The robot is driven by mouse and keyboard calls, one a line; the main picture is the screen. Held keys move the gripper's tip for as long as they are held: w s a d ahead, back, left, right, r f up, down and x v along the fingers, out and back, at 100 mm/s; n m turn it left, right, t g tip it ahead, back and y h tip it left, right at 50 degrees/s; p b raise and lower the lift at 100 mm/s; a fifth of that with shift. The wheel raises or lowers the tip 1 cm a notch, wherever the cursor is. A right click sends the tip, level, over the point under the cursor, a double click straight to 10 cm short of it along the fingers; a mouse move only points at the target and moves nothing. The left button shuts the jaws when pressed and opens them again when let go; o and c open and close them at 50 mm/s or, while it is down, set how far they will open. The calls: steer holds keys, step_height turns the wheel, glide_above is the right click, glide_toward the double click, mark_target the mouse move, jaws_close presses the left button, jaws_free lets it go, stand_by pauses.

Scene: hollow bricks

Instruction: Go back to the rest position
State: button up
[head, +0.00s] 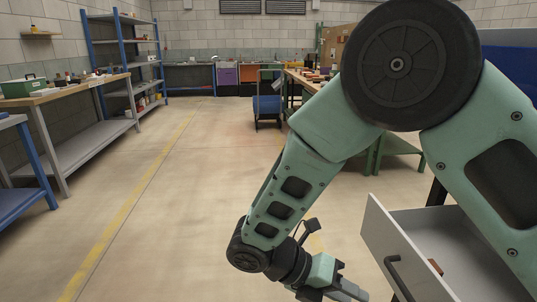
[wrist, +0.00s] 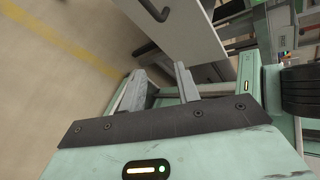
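My gripper (head: 345,291) hangs low at the bottom of the head view, left of an open grey drawer (head: 385,240). In the wrist view my gripper (wrist: 158,82) has its two grey fingers apart with nothing between them. The drawer's front panel and dark handle also show in the wrist view (wrist: 185,30), beyond the fingertips. My green arm is bent, with its forearm reaching down and to the left across the head view.
A small reddish-brown piece (head: 435,267) lies in the drawer. A workbench (head: 60,95) and blue-framed shelves (head: 125,55) line the left wall. A blue cart (head: 267,105) stands further back. The floor (head: 170,220) in the middle is clear.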

steer(key=s+r+m+t+y, duration=0.1)
steer(key=s+r+m+y, duration=0.5)
steer(key=m, duration=0.5)
steer(key=s+r+m+t+y, duration=0.1)
steer(key=s+r+m+y, duration=0.45)
steer(key=m, duration=0.55)
step_height(320, 180, up, 13)
steer(key=s+p, duration=0.2)
steer(key=p, duration=1.2)
steer(key=shift+a, duration=0.4)
